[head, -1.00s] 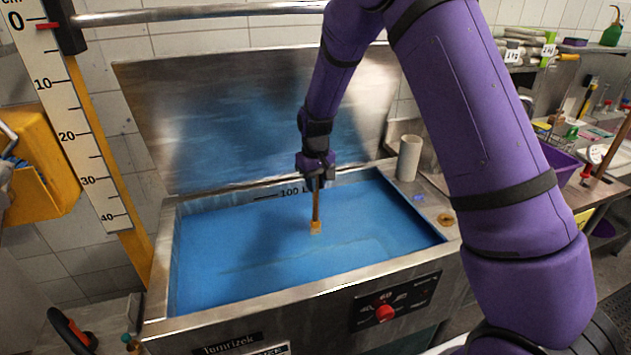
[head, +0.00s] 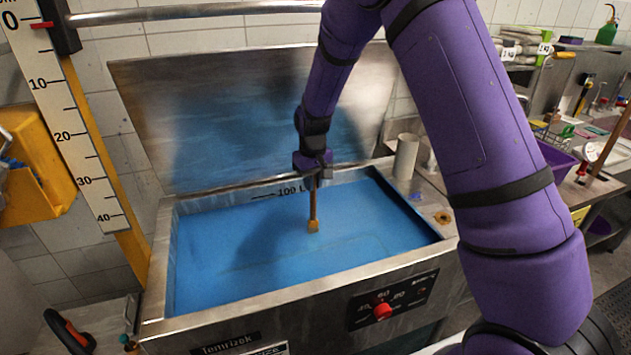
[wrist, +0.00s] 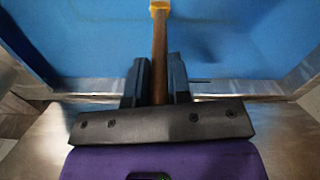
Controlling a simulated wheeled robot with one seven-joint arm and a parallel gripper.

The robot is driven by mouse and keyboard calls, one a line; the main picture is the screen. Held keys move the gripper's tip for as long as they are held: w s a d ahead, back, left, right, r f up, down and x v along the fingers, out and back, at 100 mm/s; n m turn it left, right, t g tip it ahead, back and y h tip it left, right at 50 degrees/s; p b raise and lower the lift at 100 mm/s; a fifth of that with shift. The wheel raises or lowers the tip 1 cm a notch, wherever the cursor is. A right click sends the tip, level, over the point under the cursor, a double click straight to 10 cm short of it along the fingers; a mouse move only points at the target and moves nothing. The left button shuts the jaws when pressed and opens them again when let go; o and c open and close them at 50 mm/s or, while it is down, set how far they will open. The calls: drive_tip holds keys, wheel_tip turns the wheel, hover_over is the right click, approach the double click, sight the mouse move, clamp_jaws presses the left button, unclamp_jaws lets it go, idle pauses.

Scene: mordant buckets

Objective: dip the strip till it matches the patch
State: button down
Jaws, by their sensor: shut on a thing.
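My gripper (head: 314,183) is shut on a brown wooden stick (head: 313,206), which hangs down over the blue bath (head: 230,250) in the steel tank. A small tan end piece (head: 313,225) is at the stick's lower end, at or just above the liquid; I cannot tell whether it touches. In the wrist view the stick (wrist: 160,50) stands between my two dark fingers (wrist: 159,82), with the tan end (wrist: 159,6) at the top edge. I cannot make out a separate strip or the patch.
The tank's steel lid (head: 255,120) stands open behind the bath. A ruler (head: 70,125) and a yellow bin (head: 35,165) are at left. A grey cylinder (head: 406,157) stands right of the tank, with a purple tub (head: 556,163) farther right. The red knob (head: 382,311) is in front.

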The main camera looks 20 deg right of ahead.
drive_tip(key=shift+d, duration=0.1)
drive_tip(key=shift+d, duration=0.5)
drive_tip(key=shift+a, duration=0.2)
wheel_tip(320, 180, up, 16)
drive_tip(key=shift+a+f, duration=0.25)
drive_tip(key=shift+a, duration=0.15)
idle(0.6)
idle(3.1)
